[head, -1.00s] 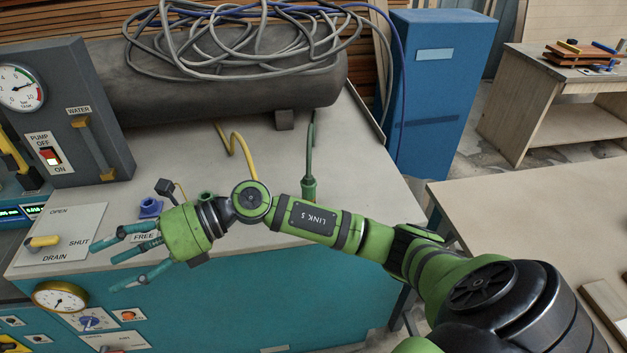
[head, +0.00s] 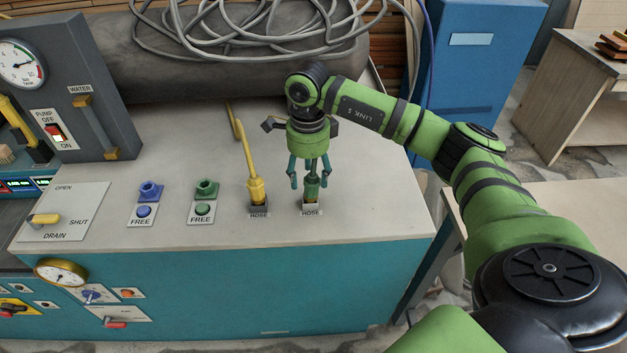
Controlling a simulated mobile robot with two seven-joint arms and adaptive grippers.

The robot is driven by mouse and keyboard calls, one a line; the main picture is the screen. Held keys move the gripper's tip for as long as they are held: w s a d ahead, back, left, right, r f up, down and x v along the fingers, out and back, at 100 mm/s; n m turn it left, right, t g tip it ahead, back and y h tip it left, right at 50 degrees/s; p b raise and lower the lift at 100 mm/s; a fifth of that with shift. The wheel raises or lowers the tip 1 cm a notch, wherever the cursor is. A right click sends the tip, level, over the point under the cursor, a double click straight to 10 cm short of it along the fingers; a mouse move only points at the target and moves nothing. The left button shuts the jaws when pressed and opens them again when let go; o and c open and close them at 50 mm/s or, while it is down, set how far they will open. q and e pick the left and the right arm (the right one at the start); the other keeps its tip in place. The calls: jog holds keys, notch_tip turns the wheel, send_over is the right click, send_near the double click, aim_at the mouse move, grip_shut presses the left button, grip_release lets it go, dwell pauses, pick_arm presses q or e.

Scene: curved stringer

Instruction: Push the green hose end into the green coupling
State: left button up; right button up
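The green hose end (head: 312,188) stands upright in a small holder labelled HOSE on the bench top. My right gripper (head: 310,180) points down over it from behind. Its fingers are spread, with gaps on both sides of the hose end; they do not appear closed on it. The hose above the end is hidden by the gripper. The green coupling (head: 206,187) sits to the left on a white plate, empty, with a green button (head: 203,208) and a FREE label in front of it. My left gripper is not in view.
A yellow hose end (head: 256,190) stands in a holder just left of the green one. A blue coupling (head: 150,189) is left of the green coupling. A dark tank (head: 230,75) with coiled hoses lies behind. The bench top between couplings and holders is clear.

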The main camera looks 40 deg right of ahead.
aim_at(310, 187)
jog(key=shift+s+a+f+p, duration=0.25)
jog(key=shift+f+p, duration=0.15)
jog(key=shift+f, duration=0.15)
jog(key=shift+s+a+f+p, duration=0.1)
jog(key=shift+s+f+p, duration=0.1)
jog(key=shift+f+p, duration=0.25)
jog(key=shift+w+d+f, duration=0.1)
jog(key=shift+d+f, duration=0.1)
jog(key=shift+f, duration=0.35)
jog(key=shift+w+d+f, duration=0.1)
jog(key=shift+d+f, duration=0.1)
jog(key=shift+f, duration=0.35)
jog(key=shift+d+f, duration=0.1)
jog(key=shift+f, duration=0.05)
jog(key=shift+a, duration=0.2)
jog(key=shift+c, duration=1.2)
jog(key=c, duration=0.7)
jog(key=shift+c, duration=0.7)
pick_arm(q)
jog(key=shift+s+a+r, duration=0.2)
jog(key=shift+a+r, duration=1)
pick_arm(e)
jog(key=shift+d, duration=0.1)
